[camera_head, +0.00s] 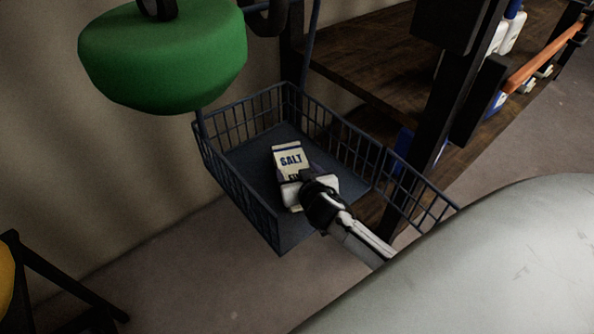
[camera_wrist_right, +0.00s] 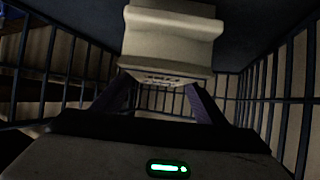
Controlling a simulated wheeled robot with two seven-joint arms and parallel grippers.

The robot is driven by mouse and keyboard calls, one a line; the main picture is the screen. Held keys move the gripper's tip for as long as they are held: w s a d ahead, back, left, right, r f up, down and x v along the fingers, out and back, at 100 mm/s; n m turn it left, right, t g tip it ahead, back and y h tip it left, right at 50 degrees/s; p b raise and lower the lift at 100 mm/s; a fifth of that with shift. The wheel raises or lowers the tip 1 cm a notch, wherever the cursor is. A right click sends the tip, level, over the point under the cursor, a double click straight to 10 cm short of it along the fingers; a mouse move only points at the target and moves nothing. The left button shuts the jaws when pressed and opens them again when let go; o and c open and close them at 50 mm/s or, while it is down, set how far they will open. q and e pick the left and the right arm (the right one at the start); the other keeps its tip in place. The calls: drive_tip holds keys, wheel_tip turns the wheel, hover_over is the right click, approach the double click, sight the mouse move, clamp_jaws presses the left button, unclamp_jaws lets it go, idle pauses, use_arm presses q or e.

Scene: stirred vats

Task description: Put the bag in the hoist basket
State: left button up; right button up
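The bag (camera_head: 289,160) is pale with dark "SALT" lettering and lies within the walls of the hoist basket (camera_head: 253,157), a dark blue wire basket with a solid floor. My right gripper (camera_head: 305,184) reaches in over the basket's front right side and is at the bag's near end. In the right wrist view the bag (camera_wrist_right: 170,42) sits between the two purple fingers (camera_wrist_right: 160,98), which appear closed against its sides. Whether the bag's underside touches the basket floor is hard to tell. My left gripper is not in view.
A green rounded body (camera_head: 165,55) hangs above the basket's back left. A wooden shelf (camera_head: 375,50) and dark post (camera_head: 447,100) stand to the right. A wire side panel (camera_head: 420,195) extends right from the basket. A large pale rounded surface (camera_head: 490,270) fills the lower right.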

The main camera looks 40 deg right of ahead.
drive_tip(key=o, duration=0.4)
drive_tip(key=shift+o, duration=0.2)
drive_tip(key=shift+s+a+r, duration=0.1)
drive_tip(key=shift+s+r, duration=0.1)
drive_tip(key=p+v, duration=0.1)
drive_tip(key=v, duration=1)
drive_tip(key=shift+s, duration=0.35)
drive_tip(key=shift+r, duration=0.1)
